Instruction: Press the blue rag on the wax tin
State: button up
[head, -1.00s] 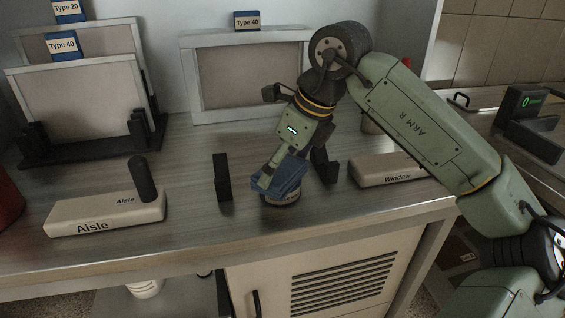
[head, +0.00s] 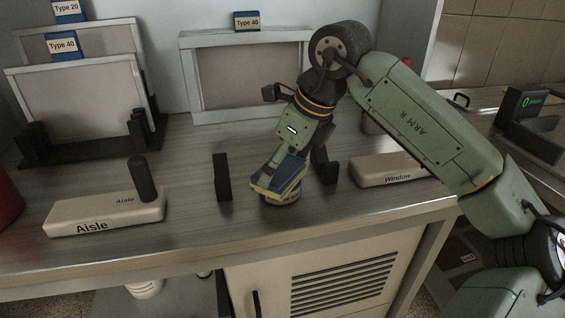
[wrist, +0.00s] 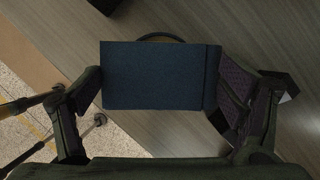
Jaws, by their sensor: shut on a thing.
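The blue rag (head: 284,176) is a folded dark blue pad held in my gripper (head: 276,181) at the front middle of the counter. In the wrist view the rag (wrist: 155,76) lies flat between my two fingers (wrist: 165,100), which are shut on its sides. The wax tin (head: 283,198) is a low round tin directly under the rag, mostly covered by it. In the wrist view only a thin dark curved rim (wrist: 161,37) shows past the rag's edge. I cannot tell for sure whether the rag touches the tin.
A block marked Aisle (head: 106,213) with a dark peg stands at left, and a block marked Window (head: 384,170) at right. Black uprights (head: 221,177) flank the tin. Framed panels (head: 246,74) stand at the back. The counter's front edge is close.

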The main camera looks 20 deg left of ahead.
aim_at(282, 168)
jog(key=shift+r+p, duration=2.45)
jog(key=shift+r, duration=1.05)
